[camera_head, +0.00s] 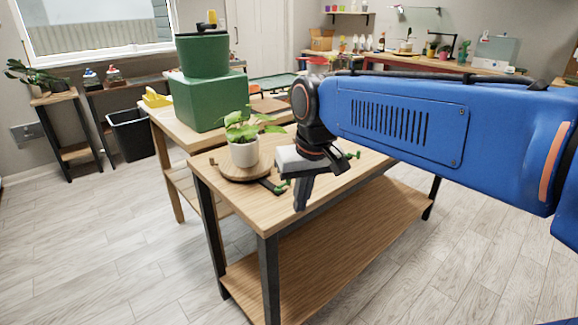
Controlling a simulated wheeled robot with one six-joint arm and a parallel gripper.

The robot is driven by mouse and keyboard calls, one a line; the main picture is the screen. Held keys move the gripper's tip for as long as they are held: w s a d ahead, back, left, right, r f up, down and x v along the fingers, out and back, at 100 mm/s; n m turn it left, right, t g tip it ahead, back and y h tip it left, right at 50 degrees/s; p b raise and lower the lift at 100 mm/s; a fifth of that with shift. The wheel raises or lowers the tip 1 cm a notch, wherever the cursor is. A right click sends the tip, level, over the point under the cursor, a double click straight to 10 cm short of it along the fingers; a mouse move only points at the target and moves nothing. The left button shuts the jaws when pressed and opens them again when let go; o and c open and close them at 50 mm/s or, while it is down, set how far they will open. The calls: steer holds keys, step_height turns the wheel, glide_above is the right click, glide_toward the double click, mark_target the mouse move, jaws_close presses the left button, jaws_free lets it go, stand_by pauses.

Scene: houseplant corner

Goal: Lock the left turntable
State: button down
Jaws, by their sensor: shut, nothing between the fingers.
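The left turntable, a round wooden disc (222,174), lies on the near wooden table (262,214). A white pot (244,153) with a leafy green plant (246,127) stands on it. A dark lever with green ends (273,186) lies at the disc's right front edge, close to my gripper. My gripper (301,203) points down just right of the lever, shut and empty. I cannot tell whether it touches the lever. Another green-ended piece (351,155) shows right of my gripper. My gripper and arm hide part of the tabletop, and no second turntable is visible.
A green box (207,100) with a green round container (203,56) on top stands on the table behind. A black bin (129,134) and a plant stand (60,97) are at left. The floor in front and at left is clear.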

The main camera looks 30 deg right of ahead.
steer(key=w+d+r+m+g, duration=0.2)
steer(key=w+d+r, duration=0.2)
steer(key=w, duration=0.6)
steer(key=w+d+r+m+g+y, duration=0.1)
steer(key=w+d+r, duration=0.4)
steer(key=w, duration=0.5)
steer(key=shift+w+r+m+g+y, duration=0.15)
steer(key=shift+r+m+g+y, duration=0.2)
steer(key=shift+m+g, duration=0.6)
steer(key=shift+f, duration=0.1)
steer(key=x, duration=0.8)
steer(key=shift+f, duration=0.35)
steer(key=s, duration=0.1)
steer(key=s+a+f, duration=0.1)
steer(key=shift+s+a, duration=0.25)
steer(key=shift+s, duration=0.05)
steer(key=shift+s+a, duration=0.2)
steer(key=shift+s, duration=0.05)
steer(key=shift+s+a, duration=0.2)
steer(key=shift+s, duration=0.15)
